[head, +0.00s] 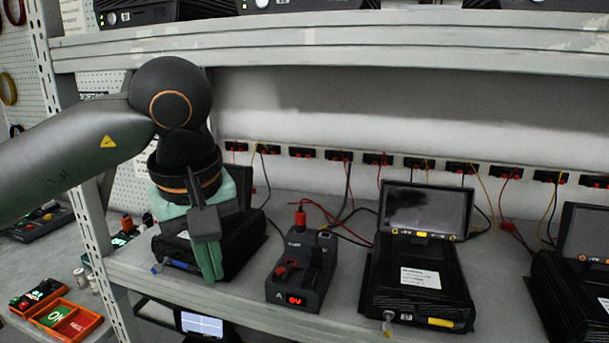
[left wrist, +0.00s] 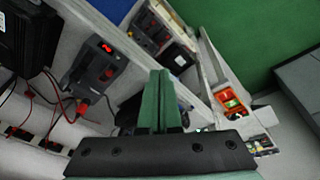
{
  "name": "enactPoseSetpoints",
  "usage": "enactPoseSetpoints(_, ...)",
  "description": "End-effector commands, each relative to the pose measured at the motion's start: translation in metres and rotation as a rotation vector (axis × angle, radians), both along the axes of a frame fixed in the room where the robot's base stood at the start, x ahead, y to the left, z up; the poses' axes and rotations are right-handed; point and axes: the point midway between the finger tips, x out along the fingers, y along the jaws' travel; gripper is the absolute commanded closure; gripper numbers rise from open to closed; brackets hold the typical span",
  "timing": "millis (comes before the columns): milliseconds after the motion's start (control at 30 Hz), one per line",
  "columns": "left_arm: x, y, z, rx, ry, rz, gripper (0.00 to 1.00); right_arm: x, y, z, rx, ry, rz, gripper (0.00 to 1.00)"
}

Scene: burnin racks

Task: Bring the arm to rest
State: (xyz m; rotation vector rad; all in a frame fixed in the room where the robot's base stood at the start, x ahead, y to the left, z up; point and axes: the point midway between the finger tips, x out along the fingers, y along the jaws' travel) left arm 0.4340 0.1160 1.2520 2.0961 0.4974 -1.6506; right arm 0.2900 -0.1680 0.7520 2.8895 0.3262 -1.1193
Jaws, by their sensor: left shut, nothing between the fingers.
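My left arm comes in from the left in the head view. My left gripper (head: 212,262) points down in front of the shelf's left part, with green fingers. In the left wrist view the two green fingers of my left gripper (left wrist: 160,82) lie together, shut with nothing between them. The gripper covers part of a black boxed unit (head: 172,245) on the shelf; whether it touches the unit I cannot tell. My right gripper is in neither view.
A small power unit (head: 303,268) with a red display stands right of the gripper. A black unit with a screen (head: 418,275) is further right. A metal upright (head: 92,215) bounds the shelf at left. Orange trays (head: 70,325) sit lower left. Cables run along the back.

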Motion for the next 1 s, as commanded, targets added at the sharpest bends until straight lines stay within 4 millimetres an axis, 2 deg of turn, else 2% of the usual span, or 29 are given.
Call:
enactPoseSetpoints(33, 0.005, 0.019, 0.002, -0.016, -0.001, 0.048, 1.00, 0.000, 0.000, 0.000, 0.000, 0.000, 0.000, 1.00)
enactPoseSetpoints(100, 0.010, 0.041, 0.004, -0.036, -0.001, 0.103, 1.00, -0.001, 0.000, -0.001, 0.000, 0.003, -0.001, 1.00)
enactPoseSetpoints(200, 0.003, 0.011, -0.025, -0.153, 0.095, 0.088, 1.00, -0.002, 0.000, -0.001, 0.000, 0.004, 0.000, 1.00)
enactPoseSetpoints(433, -0.020, -0.047, -0.069, -0.466, 0.346, 0.142, 1.00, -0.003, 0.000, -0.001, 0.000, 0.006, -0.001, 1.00)
enactPoseSetpoints(600, -0.043, -0.093, -0.087, -0.762, 0.629, 0.274, 1.00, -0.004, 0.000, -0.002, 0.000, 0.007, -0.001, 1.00)
enactPoseSetpoints(700, -0.051, -0.113, -0.088, -0.936, 0.821, 0.395, 1.00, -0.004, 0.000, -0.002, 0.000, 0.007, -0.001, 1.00)
enactPoseSetpoints(867, -0.049, -0.130, -0.085, -1.187, 1.142, 0.642, 1.00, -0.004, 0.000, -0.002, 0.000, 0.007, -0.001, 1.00)
enactPoseSetpoints(1000, -0.032, -0.127, -0.087, -1.374, 1.426, 0.906, 1.00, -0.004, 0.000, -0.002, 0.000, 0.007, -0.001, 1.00)
